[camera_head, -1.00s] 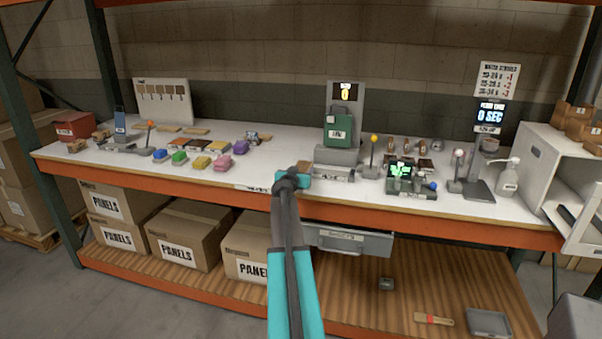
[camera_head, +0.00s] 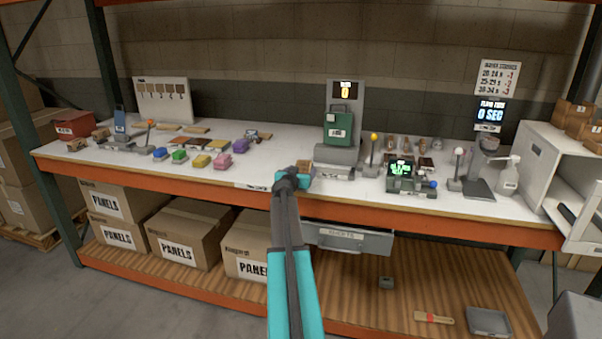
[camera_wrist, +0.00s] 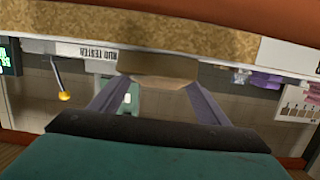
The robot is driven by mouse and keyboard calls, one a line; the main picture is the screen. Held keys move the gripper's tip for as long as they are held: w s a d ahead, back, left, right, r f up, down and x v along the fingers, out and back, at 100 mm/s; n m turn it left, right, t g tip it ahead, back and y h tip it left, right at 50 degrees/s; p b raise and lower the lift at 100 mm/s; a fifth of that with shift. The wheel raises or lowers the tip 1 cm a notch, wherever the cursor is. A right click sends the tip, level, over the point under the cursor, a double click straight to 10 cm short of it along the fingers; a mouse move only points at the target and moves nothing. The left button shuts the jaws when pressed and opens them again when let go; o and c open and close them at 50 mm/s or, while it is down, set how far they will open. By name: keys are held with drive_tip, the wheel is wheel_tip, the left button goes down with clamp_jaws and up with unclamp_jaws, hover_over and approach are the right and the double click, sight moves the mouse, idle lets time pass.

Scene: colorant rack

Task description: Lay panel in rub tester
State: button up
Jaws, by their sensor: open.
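The rub tester (camera_head: 333,172) is the grey machine at the middle of the bench, with a green block on it and an upright display behind. Its label shows in the wrist view (camera_wrist: 100,52). A small brown panel (camera_head: 304,166) is at the bench's front edge, just left of the tester. In the wrist view the panel (camera_wrist: 155,66) lies between the tips of my two fingers. My gripper (camera_head: 299,177) is open around it, also in the wrist view (camera_wrist: 153,90). I cannot tell whether the fingers touch it.
A lever with a yellow knob (camera_head: 374,138) stands right of the tester, beside a green-screen device (camera_head: 404,178). Colored blocks (camera_head: 201,162) lie to the left. A grey drawer (camera_head: 348,240) hangs under the bench edge. Bare bench lies between blocks and gripper.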

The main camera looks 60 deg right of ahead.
drive_tip(key=shift+r+p, duration=0.2)
drive_tip(key=shift+p, duration=0.1)
drive_tip(key=shift+b+v, duration=0.4)
drive_tip(key=shift+v, duration=0.9)
drive_tip(key=b+v, duration=0.2)
drive_tip(key=v, duration=0.7)
drive_tip(key=shift+a, duration=0.25)
